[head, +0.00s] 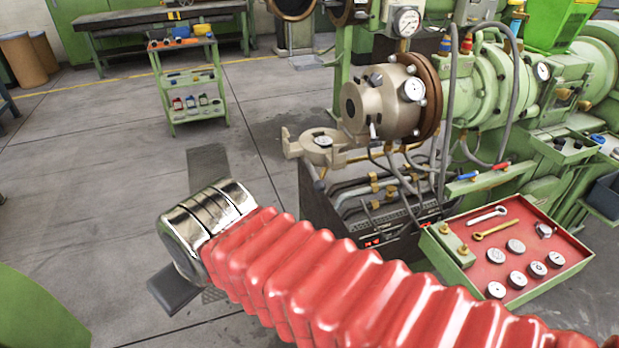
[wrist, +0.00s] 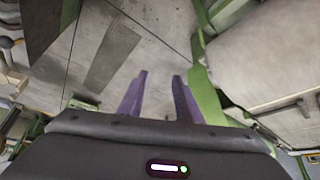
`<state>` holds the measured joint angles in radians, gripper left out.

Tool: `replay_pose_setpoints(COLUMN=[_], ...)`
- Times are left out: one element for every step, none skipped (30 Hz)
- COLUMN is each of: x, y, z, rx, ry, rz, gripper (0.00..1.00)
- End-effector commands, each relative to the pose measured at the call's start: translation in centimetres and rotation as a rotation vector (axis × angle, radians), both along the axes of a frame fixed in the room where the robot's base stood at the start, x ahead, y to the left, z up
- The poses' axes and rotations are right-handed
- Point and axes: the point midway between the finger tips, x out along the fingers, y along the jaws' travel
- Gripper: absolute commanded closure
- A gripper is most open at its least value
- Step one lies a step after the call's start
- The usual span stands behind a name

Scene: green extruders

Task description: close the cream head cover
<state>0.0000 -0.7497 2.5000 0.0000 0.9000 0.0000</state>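The cream extruder head (head: 385,100) is at the upper middle of the head view, with a dial gauge on it. The cream head cover (head: 318,147) appears swung open, standing out to the left and below the head. It is a round piece with side lugs, and a small grey disc shows in its middle. My gripper (wrist: 161,85) shows two purple fingers, apart, with only floor between them. In the head view my arm's chrome wrist is left of the cover and nearer the camera, and it hides most of the gripper. The cover is not identifiable in the wrist view.
A red tray (head: 520,232) with several discs and wrenches is at the lower right. Hoses and a dark control box (head: 375,215) sit below the head. A green trolley (head: 190,85) stands at the back left. The floor (head: 90,180) at left is clear.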

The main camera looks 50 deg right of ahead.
Motion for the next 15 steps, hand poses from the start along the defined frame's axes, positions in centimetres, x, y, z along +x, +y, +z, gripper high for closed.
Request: replay_pose_setpoints(x=[0.0,0.0,0.0,0.0,0.0,0.0,0.1,0.2,0.4,0.7,1.0,1.5,1.9,2.4,3.1], y=[0.0,0.0,0.0,0.0,0.0,0.0,-0.1,-0.2,-0.3,-0.5,-0.8,-1.2,-2.1,-2.8,-3.6], z=[0.0,0.0,0.0,0.0,0.0,0.0,0.0,0.0,-0.1,-0.1,-0.2,-0.4,-0.5,-0.7,-0.9], rx=[0.0,0.0,0.0,0.0,0.0,0.0,-0.001,-0.002,-0.004,-0.006,-0.009,-0.015,-0.02,-0.026,-0.035], ry=[0.0,0.0,0.0,0.0,0.0,0.0,-0.001,-0.002,-0.004,-0.007,-0.01,-0.015,-0.021,-0.026,-0.036], rz=[0.0,0.0,0.0,0.0,0.0,0.0,-0.002,-0.003,-0.008,-0.011,-0.016,-0.025,-0.035,-0.045,-0.058], gripper=[0.69,0.69,0.69,0.69,0.67,0.64,0.62,0.6,0.57,0.55,0.53,0.5,0.5,0.5,0.5])
